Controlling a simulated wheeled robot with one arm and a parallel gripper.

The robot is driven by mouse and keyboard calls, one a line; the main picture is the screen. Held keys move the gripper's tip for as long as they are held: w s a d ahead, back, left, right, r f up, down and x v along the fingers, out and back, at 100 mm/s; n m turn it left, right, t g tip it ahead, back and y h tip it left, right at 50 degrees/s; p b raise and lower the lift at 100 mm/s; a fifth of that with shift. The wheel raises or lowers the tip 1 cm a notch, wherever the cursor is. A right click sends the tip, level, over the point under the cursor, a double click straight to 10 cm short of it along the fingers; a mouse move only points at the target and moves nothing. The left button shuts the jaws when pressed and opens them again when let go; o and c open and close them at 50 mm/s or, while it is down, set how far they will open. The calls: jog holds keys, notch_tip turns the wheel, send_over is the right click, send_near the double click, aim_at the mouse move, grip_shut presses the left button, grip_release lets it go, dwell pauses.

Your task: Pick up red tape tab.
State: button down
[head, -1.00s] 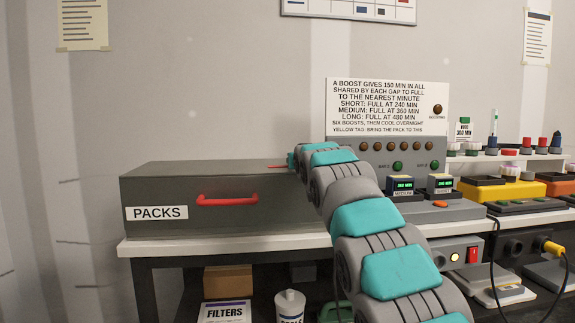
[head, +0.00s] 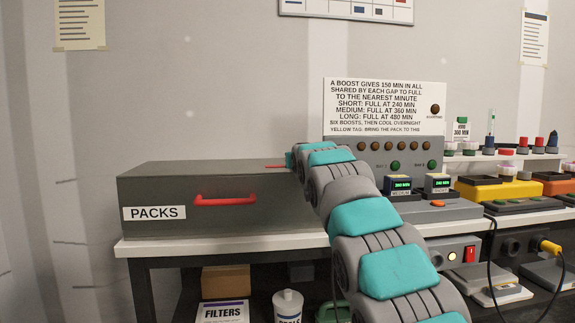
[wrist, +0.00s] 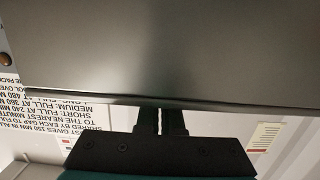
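A thin red strip, likely the red tape tab (head: 276,167), shows on the top of the grey PACKS box (head: 150,190), near its back right. My arm reaches over to the box's right end, and its teal wrist is just right of the strip. In the wrist view my gripper (wrist: 160,112) has two dark fingers close together with a narrow gap between them. Their tips meet or pass behind the edge of a large grey panel (wrist: 170,50), likely part of the box. The tips are hidden, and no red tab shows between them.
The box has a red handle (head: 225,201) and stands on a white bench top (head: 220,245). Cables hang at the right.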

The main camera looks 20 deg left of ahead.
jog(key=shift+r, duration=0.2)
jog(key=shift+r, duration=0.75)
jog(key=shift+a+r, duration=0.2)
jog(key=shift+r, duration=0.2)
jog(key=shift+d+r, duration=0.1)
jog(key=shift+r, duration=0.2)
